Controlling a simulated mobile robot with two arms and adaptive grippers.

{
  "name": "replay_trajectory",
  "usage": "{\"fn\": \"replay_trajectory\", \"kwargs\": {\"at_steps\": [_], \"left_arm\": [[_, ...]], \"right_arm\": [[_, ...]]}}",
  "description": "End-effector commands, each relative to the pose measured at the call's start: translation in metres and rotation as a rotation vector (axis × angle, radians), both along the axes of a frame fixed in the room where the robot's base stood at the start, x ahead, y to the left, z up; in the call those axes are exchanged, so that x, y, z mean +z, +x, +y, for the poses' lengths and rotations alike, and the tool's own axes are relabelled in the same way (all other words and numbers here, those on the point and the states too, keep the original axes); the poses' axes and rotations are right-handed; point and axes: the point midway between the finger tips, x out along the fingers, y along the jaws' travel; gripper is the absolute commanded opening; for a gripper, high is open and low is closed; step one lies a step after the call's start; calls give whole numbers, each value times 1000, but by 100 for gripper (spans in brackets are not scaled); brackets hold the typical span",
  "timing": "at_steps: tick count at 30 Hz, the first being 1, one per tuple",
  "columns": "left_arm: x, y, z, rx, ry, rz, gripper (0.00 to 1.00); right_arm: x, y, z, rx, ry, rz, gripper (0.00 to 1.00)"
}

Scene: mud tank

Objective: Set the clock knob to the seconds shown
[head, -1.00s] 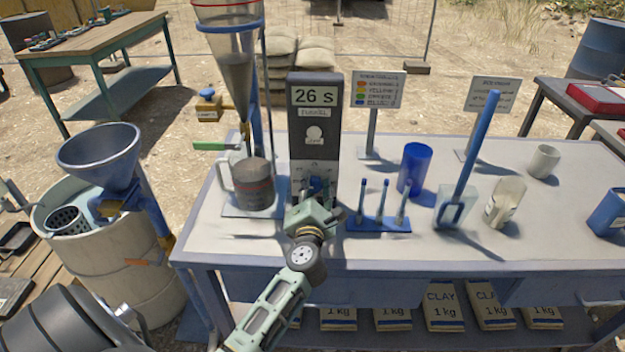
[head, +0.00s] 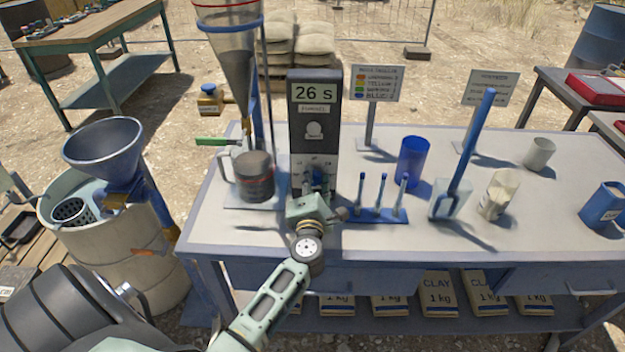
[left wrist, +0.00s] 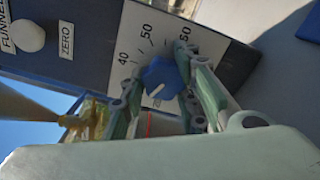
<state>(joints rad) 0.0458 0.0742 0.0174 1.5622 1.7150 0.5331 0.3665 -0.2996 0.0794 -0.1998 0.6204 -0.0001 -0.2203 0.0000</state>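The clock (head: 314,135) is a dark upright box on the table, and its display (head: 315,92) reads 26 S. A white round button sits below the display. The blue clock knob (left wrist: 162,80) is in the middle of a white dial (left wrist: 150,38); 40, 50 and 60 can be read there, while lower marks are hidden. My left gripper (head: 317,186) is at the dial, with one finger on each side of the knob. In the left wrist view its fingers (left wrist: 165,88) look closed against the knob. My right gripper is not in view.
A funnel (head: 232,40) on a stand with a jug (head: 254,178) is left of the clock. A blue rack (head: 375,215) with several pipettes stands close to the right of my gripper. A blue cup (head: 412,162) and a scoop stand farther right.

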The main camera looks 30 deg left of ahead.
Motion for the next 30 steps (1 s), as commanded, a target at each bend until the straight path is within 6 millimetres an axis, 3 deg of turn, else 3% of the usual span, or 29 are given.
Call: {"fn": "replay_trajectory", "kwargs": {"at_steps": [1, 5, 16, 30], "left_arm": [[9, 2, 1, 0, 6, -14, 32], [8, 2, 0, -1, 5, -13, 44], [3, -4, -4, -1, 1, -5, 44], [3, -81, -50, -1, 2, -6, 44]], "right_arm": [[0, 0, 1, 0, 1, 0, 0], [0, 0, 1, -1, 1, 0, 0], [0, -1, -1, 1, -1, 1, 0], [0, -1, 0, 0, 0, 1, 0]]}}
